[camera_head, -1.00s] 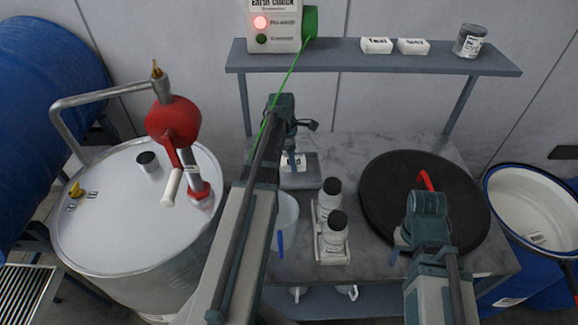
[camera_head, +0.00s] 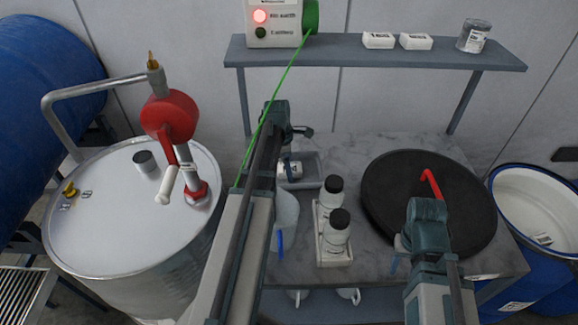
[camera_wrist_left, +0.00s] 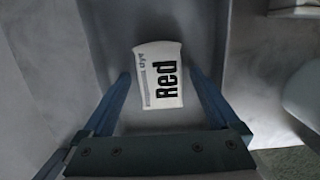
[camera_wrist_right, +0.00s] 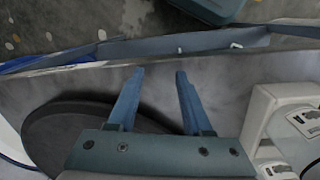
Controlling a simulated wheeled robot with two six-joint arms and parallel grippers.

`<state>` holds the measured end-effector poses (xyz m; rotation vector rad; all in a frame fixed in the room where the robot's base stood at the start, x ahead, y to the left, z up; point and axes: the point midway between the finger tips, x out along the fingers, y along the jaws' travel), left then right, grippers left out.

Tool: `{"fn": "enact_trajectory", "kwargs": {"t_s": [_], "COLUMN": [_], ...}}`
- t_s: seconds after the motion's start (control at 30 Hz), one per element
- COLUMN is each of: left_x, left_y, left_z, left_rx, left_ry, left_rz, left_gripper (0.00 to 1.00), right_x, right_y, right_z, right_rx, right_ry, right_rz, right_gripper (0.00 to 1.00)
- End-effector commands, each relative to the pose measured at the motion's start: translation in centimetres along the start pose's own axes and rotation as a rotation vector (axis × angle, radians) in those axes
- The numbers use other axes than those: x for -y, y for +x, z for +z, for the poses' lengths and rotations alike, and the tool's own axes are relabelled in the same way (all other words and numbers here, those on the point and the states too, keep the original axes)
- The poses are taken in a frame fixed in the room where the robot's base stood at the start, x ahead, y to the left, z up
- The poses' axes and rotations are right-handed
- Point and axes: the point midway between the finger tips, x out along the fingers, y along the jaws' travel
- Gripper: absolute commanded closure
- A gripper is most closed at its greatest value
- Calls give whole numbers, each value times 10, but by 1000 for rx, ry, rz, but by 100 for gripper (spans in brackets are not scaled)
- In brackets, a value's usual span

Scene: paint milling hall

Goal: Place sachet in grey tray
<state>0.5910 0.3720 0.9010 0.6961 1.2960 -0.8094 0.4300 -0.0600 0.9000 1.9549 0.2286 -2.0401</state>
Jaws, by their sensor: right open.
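The sachet, a small white packet, lies in the grey tray (camera_head: 314,172) on the bench in the head view. In the left wrist view the sachet (camera_wrist_left: 158,84) reads "Red" and "dye" and lies on the tray's dark grey floor (camera_wrist_left: 150,22). My left gripper (camera_head: 287,158) points down over the tray. Its fingers stand on either side of the sachet, with small gaps showing, so it looks open. My arm hides part of the tray's left side. My right gripper (camera_wrist_right: 160,72) is open and empty near the round black disc.
A white rack with two dark-capped bottles (camera_head: 336,225) stands between my arms. The black disc (camera_head: 440,180) carries a red bent rod. A translucent jug (camera_head: 285,215) stands beside my left arm. A steel drum is left and a shelf is behind.

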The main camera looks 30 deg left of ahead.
Motion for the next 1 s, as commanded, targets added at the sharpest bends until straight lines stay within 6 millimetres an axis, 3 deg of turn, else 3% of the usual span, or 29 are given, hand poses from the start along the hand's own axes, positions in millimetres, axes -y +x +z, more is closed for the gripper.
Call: {"fn": "enact_trajectory", "kwargs": {"t_s": [0.47,1.0], "left_x": [0,0], "left_y": [-7,-72], "left_z": [1,2], "left_rx": [0,0], "left_ry": [0,0], "left_rz": [0,0], "left_gripper": [2,2], "right_x": [-1,-7], "right_y": [-7,-71], "right_z": [0,4], "right_rx": [0,0], "right_ry": [0,0], "right_rz": [0,0], "right_gripper": [50,50]}}
